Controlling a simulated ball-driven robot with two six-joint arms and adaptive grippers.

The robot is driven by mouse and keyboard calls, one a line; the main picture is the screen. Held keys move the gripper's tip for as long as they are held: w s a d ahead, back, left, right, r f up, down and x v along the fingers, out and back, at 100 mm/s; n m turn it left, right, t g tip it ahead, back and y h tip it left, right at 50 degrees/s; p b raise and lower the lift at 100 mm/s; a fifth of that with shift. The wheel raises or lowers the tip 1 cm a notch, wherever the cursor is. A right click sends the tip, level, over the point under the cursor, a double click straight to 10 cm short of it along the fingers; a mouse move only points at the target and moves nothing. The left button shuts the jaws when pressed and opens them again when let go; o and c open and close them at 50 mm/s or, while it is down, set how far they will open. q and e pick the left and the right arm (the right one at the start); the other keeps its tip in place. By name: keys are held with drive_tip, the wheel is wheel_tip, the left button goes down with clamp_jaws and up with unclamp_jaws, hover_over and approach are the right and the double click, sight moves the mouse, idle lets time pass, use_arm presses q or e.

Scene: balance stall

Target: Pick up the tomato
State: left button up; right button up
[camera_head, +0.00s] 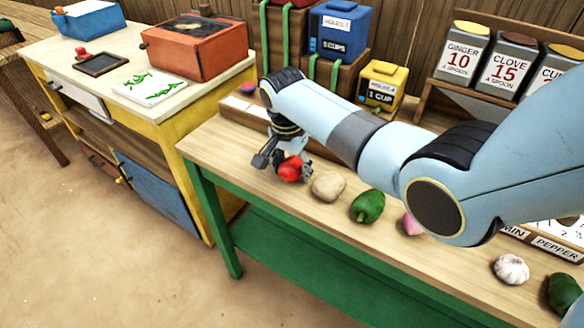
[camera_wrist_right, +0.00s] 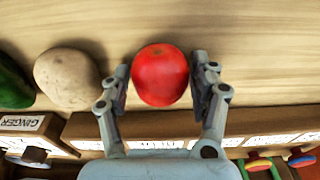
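The red tomato (camera_head: 290,168) lies on the wooden counter near its left end, left of the potato. In the right wrist view the tomato (camera_wrist_right: 160,75) sits between the two fingers of my right gripper (camera_wrist_right: 160,82), with a narrow gap on each side. My right gripper (camera_head: 283,163) reaches down over the tomato and is open around it. In the head view one finger stands clear to the left of the tomato. The tomato's far side is partly hidden by the gripper. My left gripper is not in view.
A potato (camera_head: 328,186) lies close to the right of the tomato, then a green pepper (camera_head: 368,206), a pink item partly hidden by my arm, and garlic (camera_head: 511,269). A wooden ledge and boxes (camera_head: 383,86) stand behind. The counter's front edge is close.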

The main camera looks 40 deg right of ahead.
drive_tip(key=c, duration=0.8)
